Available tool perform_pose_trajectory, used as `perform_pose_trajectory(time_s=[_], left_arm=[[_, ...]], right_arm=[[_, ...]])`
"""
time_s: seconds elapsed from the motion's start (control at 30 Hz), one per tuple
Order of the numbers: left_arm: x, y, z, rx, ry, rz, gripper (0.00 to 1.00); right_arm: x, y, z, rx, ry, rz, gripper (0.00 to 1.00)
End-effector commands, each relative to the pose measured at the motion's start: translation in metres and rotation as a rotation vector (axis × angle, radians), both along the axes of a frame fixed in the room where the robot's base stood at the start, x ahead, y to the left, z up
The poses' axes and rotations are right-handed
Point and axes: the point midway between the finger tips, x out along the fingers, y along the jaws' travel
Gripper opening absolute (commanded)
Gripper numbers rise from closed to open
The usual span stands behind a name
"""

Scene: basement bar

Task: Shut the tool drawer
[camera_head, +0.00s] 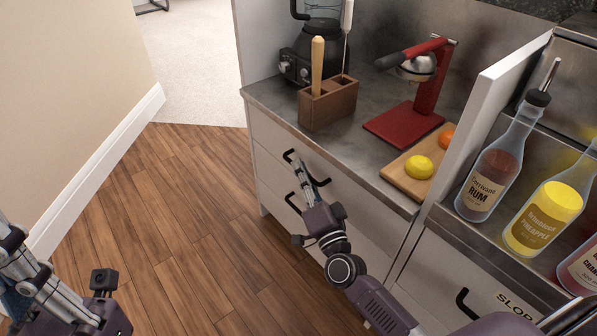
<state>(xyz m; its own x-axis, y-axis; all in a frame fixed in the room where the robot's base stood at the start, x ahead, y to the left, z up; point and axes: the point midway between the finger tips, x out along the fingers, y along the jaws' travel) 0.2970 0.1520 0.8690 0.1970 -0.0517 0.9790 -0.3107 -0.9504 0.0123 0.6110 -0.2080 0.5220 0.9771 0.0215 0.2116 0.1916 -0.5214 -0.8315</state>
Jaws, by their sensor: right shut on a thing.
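The white drawer front (352,203) sits under the grey counter, with a black bar handle (322,182) on it. It looks flush or nearly flush with the cabinet; I cannot tell whether a small gap remains. My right gripper (296,162) is shut on this upper handle, reaching in from the lower right. A lower drawer's black handle (290,202) shows just beneath, partly hidden by my gripper. The drawer's inside is not visible. My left gripper (12,243) is at the lower left edge, away from the cabinet and partly cut off; its jaw opening is unclear.
On the counter stand a blender (308,50), a brown wooden holder (328,103), a red citrus press (405,122) and a board (402,182) with fruit. Bottles, including rum (490,180), stand at right. The wooden floor (170,220) left of the cabinet is clear.

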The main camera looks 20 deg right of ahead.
Motion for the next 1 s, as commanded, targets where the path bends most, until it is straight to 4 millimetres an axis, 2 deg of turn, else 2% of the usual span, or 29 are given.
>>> perform_pose_trajectory(time_s=[0.1,0.47,0.57,0.8,1.0], left_arm=[[0.000,0.000,0.000,0.000,0.000,0.000,0.00],[-0.001,0.001,0.001,-0.001,-0.004,0.002,0.00],[0.000,0.001,0.001,-0.001,-0.003,0.001,0.00],[0.000,0.000,0.000,0.000,-0.002,0.001,0.00],[0.000,0.000,0.000,0.000,-0.001,0.000,0.00]], right_arm=[[0.001,-0.005,0.001,-0.001,-0.002,-0.010,0.16],[-0.006,-0.003,-0.002,-0.002,-0.001,-0.007,0.16],[-0.019,-0.004,-0.005,-0.004,0.001,-0.007,0.16],[-0.070,-0.004,-0.017,-0.003,0.004,-0.006,0.16],[-0.103,-0.006,-0.023,-0.004,0.001,-0.007,0.16]])
